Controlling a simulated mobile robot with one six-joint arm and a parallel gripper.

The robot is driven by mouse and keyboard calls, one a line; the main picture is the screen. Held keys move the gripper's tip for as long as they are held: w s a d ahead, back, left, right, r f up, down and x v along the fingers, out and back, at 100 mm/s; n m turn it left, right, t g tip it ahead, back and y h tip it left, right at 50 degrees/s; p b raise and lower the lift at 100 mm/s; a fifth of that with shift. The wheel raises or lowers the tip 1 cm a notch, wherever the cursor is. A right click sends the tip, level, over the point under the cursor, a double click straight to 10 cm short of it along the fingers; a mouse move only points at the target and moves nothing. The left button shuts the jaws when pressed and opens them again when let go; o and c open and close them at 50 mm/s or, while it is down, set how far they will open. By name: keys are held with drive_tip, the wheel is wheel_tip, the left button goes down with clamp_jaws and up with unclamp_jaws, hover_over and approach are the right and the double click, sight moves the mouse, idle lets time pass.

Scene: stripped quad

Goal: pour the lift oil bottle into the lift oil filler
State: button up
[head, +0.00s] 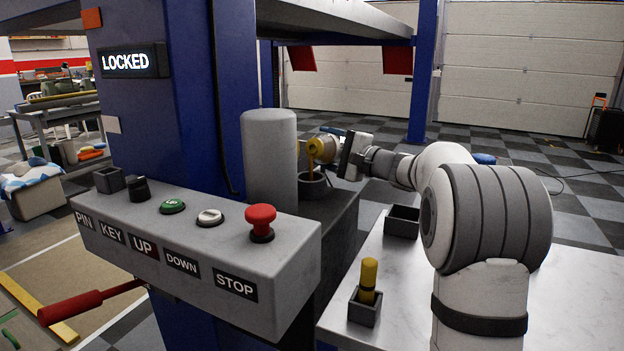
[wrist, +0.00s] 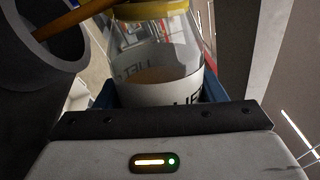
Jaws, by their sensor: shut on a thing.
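My gripper (head: 341,153) is shut on the lift oil bottle (head: 322,149), beside the grey cylinder of the lift unit. The bottle is tipped over, its yellow neck end toward the left. In the wrist view the bottle (wrist: 155,45) is clear, with a white lettered label and a yellow band, between blue finger pads. An amber stream (head: 311,163) runs down from its mouth to the lift oil filler (head: 312,185), a dark round open cup. In the wrist view the filler's round rim (wrist: 82,45) is at the upper left, with the amber stream crossing its opening. The liquid level inside is unclear.
The grey cylinder (head: 270,155) stands close left of the bottle. A control box (head: 190,235) with a red stop button is in front. A bench (head: 575,290) on the right holds an empty dark bin (head: 402,221) and a yellow-handled item (head: 369,275) in a holder.

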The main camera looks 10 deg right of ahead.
drive_tip(key=shift+r+n+b, duration=0.35)
drive_tip(key=shift+n+b, duration=0.15)
drive_tip(key=shift+b, duration=0.15)
idle(2.4)
drive_tip(key=shift+f+n+b, duration=0.1)
drive_tip(key=shift+n+b, duration=0.4)
drive_tip(key=shift+b, duration=0.5)
idle(2.4)
